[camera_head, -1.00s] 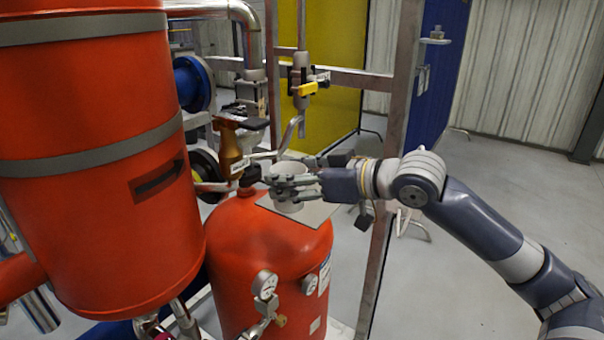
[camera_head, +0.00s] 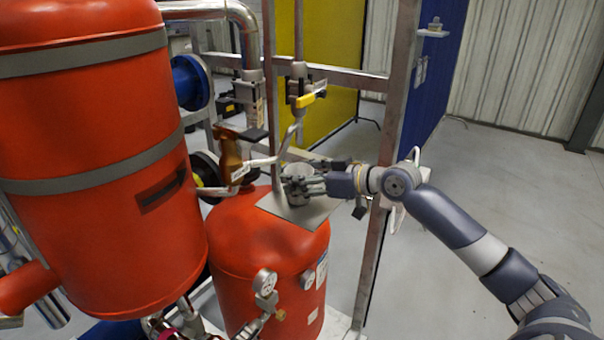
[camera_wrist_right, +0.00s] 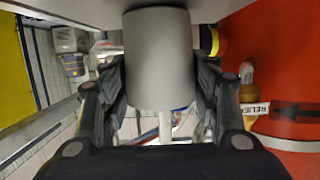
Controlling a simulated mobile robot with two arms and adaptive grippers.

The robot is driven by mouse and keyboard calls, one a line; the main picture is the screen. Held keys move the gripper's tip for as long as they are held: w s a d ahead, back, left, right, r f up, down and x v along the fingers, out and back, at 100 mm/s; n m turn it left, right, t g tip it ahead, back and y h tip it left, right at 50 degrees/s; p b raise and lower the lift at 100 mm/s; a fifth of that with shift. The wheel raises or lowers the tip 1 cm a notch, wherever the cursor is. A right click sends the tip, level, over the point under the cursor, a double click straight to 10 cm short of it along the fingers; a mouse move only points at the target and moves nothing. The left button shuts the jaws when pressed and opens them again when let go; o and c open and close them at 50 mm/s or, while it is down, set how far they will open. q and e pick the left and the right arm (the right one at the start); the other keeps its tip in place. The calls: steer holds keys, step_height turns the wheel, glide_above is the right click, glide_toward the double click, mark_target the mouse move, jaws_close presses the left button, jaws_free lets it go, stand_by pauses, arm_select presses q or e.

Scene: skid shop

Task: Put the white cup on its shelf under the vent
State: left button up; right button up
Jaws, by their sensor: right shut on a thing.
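The white cup (camera_head: 297,171) is between the fingers of my right gripper (camera_head: 301,186), which is shut on it. In the right wrist view the cup (camera_wrist_right: 160,58) looks light grey and fills the space between the two fingers. The shelf, a flat grey plate (camera_head: 311,213), sits on top of the small red tank, at and below the cup. I cannot tell whether the cup touches the plate. The bent vent pipe (camera_head: 294,133) comes down just above the cup. My left gripper is out of view.
A large red tank (camera_head: 95,120) stands at the left. A brass valve (camera_head: 229,157) sits left of the cup. A steel frame post (camera_head: 385,150) rises beside my right wrist. Gauges (camera_head: 265,283) are on the small red tank (camera_head: 262,250). Open floor lies to the right.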

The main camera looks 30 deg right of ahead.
steer(key=shift+f, duration=0.2)
steer(key=o, duration=1)
steer(key=shift+r, duration=0.1)
steer(key=shift+c, duration=0.2)
steer(key=shift+r, duration=0.15)
steer(key=shift+s+d+b, duration=0.2)
steer(key=shift+s+b, duration=0.15)
steer(key=shift+s, duration=0.1)
steer(key=b+v, duration=0.3)
steer(key=v, duration=0.8)
steer(key=shift+b, duration=0.4)
steer(key=shift+r, duration=0.1)
